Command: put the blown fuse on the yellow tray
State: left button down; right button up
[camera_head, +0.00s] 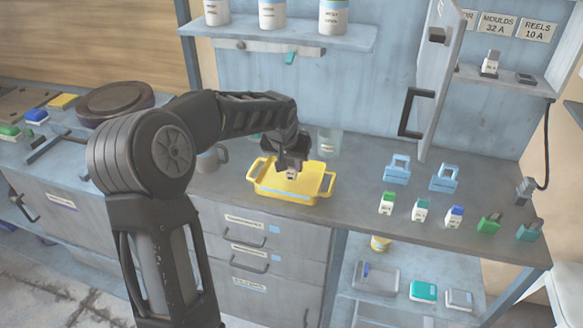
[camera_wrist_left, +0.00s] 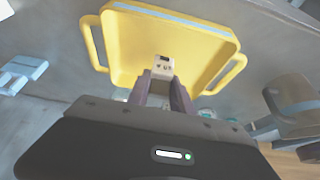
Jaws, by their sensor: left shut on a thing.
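The yellow tray (camera_head: 312,190) with two side handles sits on the grey worktop, and it fills the top of the left wrist view (camera_wrist_left: 128,50). My left gripper (camera_head: 291,166) is over the tray. It is shut on a small white fuse (camera_wrist_left: 162,68) with dark marks on its face. In the head view the fuse (camera_head: 291,174) shows as a small pale block below the fingers. I cannot tell whether the fuse touches the tray floor. My right gripper is not in view.
Several fuses, such as a green-topped one (camera_head: 387,203), stand on the worktop to the right, with two blue holders (camera_head: 397,169) behind them. A clear glass (camera_head: 329,142) and a grey mug (camera_head: 210,158) stand near the tray. An open cabinet door (camera_head: 433,80) juts out at upper right.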

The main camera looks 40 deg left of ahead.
pick_arm(q)
jog(key=shift+f, duration=0.8)
jog(key=shift+f, duration=0.25)
jog(key=c, duration=1.1)
grip_release()
jog(key=shift+r, duration=0.1)
jog(key=shift+c, duration=0.2)
jog(key=shift+r, duration=0.15)
jog(key=shift+r, duration=0.15)
jog(key=v, duration=1.1)
jog(key=shift+r+b, duration=0.3)
jog(key=shift+r, duration=0.05)
jog(key=shift+s+d, duration=0.1)
jog(key=shift+s, duration=0.05)
